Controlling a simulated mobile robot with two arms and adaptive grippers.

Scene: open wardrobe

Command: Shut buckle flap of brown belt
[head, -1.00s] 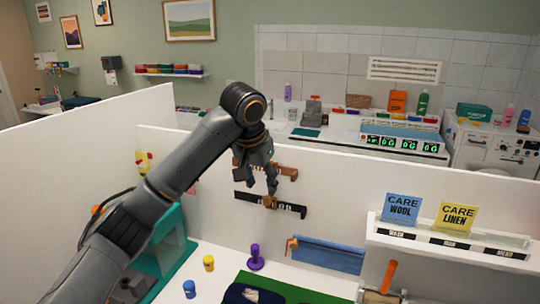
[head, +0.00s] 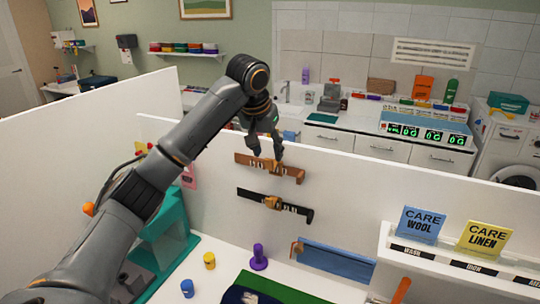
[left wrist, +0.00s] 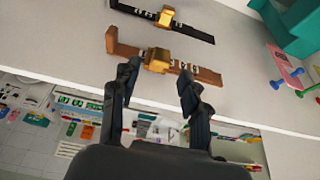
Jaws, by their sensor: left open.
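The brown belt (head: 291,172) is mounted level on the white panel, with a gold buckle near its middle. It also shows in the left wrist view (left wrist: 126,48), where the gold buckle (left wrist: 157,60) faces me; whether its flap is raised or flat I cannot tell. My left gripper (head: 266,154) is open and empty in front of the brown belt, its fingertips close to the buckle and partly covering it in the head view. In the left wrist view its two fingers (left wrist: 158,82) stand apart, just short of the belt's edge. My right gripper is not in view.
A black belt (head: 296,208) with a gold buckle hangs just below the brown one. A teal box (head: 165,232) stands left of the belts. The panel's top edge (head: 330,155) runs close above the belts.

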